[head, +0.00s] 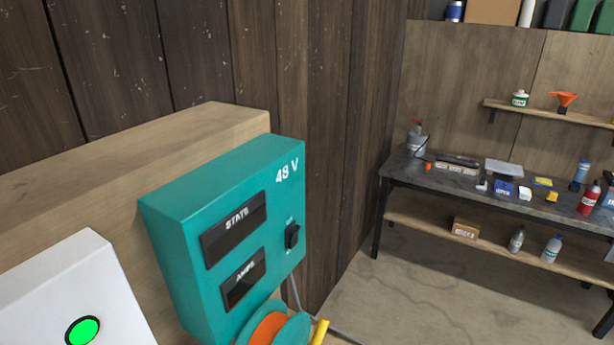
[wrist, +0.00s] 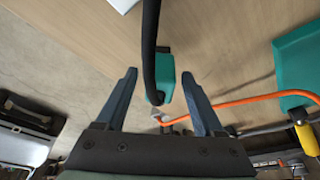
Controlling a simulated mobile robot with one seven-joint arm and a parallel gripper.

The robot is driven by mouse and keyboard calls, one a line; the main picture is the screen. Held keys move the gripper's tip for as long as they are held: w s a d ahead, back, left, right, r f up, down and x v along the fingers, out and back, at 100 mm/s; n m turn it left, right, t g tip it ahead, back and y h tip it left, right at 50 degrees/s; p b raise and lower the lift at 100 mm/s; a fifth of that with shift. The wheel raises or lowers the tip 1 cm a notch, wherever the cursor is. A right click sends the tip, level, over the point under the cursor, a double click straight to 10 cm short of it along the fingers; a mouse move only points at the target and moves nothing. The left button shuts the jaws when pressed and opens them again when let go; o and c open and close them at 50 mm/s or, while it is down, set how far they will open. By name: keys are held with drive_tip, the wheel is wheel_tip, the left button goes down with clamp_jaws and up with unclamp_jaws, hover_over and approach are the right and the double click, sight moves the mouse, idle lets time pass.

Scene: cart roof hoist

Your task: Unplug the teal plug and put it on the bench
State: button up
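The teal plug (wrist: 165,82) shows in the wrist view in front of a wooden surface, with a thick black cable (wrist: 149,40) running past it. My gripper (wrist: 158,74) is open, with one blue-grey finger on each side of the plug and a visible gap on both sides. I cannot tell from this view how deep the plug sits between the fingers or whether it is seated in a socket. In the head view neither the plug nor my gripper shows. The grey-topped bench (head: 400,172) stands at the back right.
A teal box marked 48 V (head: 170,222) and a white box with a green button (head: 60,285) are close in the head view. An orange cable (wrist: 255,99) runs right of the gripper. The bench holds several tools and bottles; its front left top looks fairly clear.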

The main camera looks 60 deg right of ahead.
idle(0.3)
drive_tip(key=b+v, duration=0.1)
drive_tip(key=v, duration=1.2)
